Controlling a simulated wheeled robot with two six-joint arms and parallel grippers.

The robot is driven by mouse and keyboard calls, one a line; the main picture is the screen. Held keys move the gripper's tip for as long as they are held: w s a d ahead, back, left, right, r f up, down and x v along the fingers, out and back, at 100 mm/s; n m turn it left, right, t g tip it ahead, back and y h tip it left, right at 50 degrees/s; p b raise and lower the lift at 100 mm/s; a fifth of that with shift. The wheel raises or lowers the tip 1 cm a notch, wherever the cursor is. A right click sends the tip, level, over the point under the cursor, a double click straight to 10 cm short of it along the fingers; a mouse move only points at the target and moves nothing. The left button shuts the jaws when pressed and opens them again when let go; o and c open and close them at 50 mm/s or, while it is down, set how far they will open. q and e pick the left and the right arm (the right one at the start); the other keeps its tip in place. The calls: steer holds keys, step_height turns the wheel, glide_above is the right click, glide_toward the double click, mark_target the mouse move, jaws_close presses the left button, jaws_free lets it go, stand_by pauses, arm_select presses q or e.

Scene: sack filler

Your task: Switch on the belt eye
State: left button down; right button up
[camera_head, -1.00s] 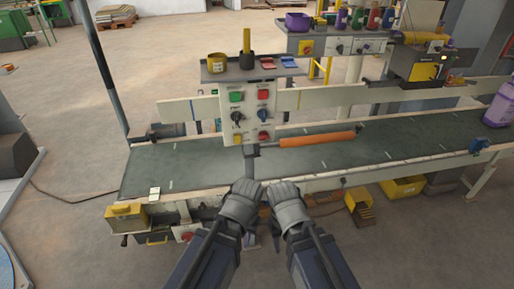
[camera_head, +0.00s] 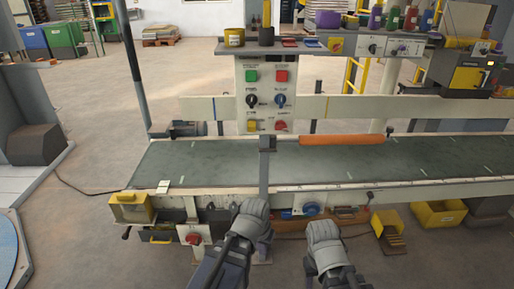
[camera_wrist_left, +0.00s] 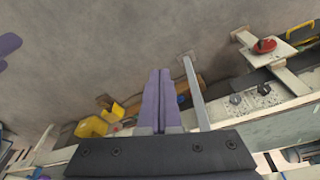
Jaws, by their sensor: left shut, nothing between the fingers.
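The upright control panel (camera_head: 266,95) stands behind the belt. It has a green button (camera_head: 252,76), a red button (camera_head: 282,76), two rotary knobs (camera_head: 252,100) (camera_head: 280,100), and yellow and red buttons below. Its labels are too small to read, so I cannot tell which control is the belt eye. My left gripper (camera_head: 252,222) is low in front of the belt, apart from the panel. Its fingers (camera_wrist_left: 160,95) are together and empty in the left wrist view. My right gripper (camera_head: 322,240) is to its right, also in front of the belt; its fingertips are unclear.
The green belt (camera_head: 220,160) runs across, with an orange roller (camera_head: 342,139) above it and a grey upright post (camera_head: 265,165) at its front. Small dark knobs (camera_wrist_left: 250,95) and a red mushroom button (camera_wrist_left: 264,46) show in the wrist view. A yellow bin (camera_head: 438,214) stands right.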

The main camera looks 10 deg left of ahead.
mark_target(252, 123)
arm_select(q)
steer(key=w+d+f+t+h+b, duration=0.1)
steer(key=w+d+t+h+b, duration=0.1)
steer(key=w+t+b, duration=0.6)
steer(key=w+r+t+p, duration=0.3)
steer(key=w+r+t, duration=0.2)
steer(key=w+r, duration=0.45)
steer(key=s+a+r+n+t+y, duration=0.2)
steer(key=a+r+n+t+y, duration=0.3)
steer(key=a+r+y, duration=0.3)
step_height(252, 123, up, 5)
steer(key=shift+a+f+t+y, duration=0.1)
steer(key=shift+a+t+y, duration=0.2)
steer(key=shift+a, duration=0.15)
arm_select(e)
step_height(252, 123, down, 7)
steer(key=shift+f, duration=0.1)
arm_select(q)
steer(key=p+x, duration=0.4)
steer(key=x, duration=1)
arm_select(e)
step_height(252, 123, up, 4)
steer(key=shift+r, duration=0.2)
